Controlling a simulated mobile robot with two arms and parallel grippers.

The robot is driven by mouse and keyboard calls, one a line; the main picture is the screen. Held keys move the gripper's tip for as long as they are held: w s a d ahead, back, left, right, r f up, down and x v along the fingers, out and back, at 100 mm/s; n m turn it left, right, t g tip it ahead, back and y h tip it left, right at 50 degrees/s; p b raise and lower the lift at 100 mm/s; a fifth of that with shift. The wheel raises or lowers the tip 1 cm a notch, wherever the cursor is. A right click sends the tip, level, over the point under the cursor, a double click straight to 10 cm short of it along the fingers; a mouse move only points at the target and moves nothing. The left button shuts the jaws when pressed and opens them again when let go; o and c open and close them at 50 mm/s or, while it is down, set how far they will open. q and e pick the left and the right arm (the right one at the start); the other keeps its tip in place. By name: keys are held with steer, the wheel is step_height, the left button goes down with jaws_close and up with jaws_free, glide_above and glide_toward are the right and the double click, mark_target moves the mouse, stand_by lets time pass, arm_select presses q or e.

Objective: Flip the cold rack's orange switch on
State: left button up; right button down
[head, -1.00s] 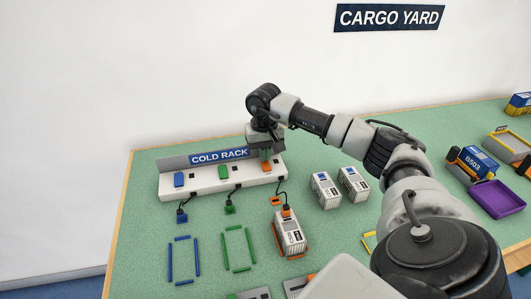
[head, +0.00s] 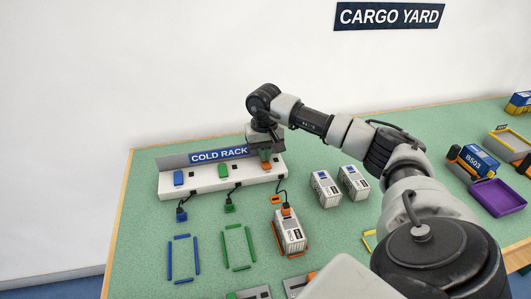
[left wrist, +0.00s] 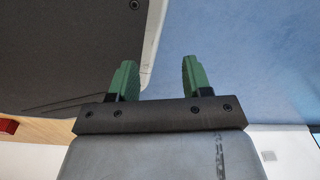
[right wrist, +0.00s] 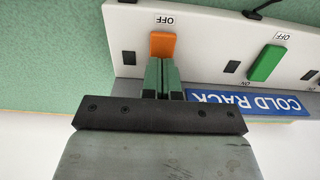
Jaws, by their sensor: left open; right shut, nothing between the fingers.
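My left gripper (left wrist: 154,78) is open and empty, away from the rack.
The rack also has a green switch (head: 225,171) and a blue switch (head: 179,178). A white container (head: 290,236) in an orange frame stands before it, with an orange plug on top. Two white containers (head: 325,189) (head: 354,183) stand to the right. Blue and green outlines are empty.

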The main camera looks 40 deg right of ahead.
steer(key=shift+r+p, duration=0.2)
steer(key=shift+p, duration=0.15)
steer(key=shift+r+p, duration=0.55)
steer(key=shift+r, duration=0.55)
arm_select(q)
steer(key=shift+s+a+r+p, duration=0.2)
steer(key=shift+s+r+p, duration=0.65)
steer(key=shift+s, duration=0.2)
steer(key=shift+s+a+r+p, duration=0.2)
steer(key=shift+s+r+p, duration=0.6)
steer(key=shift+s, duration=0.2)
arm_select(e)
steer(key=shift+r, duration=2.1)
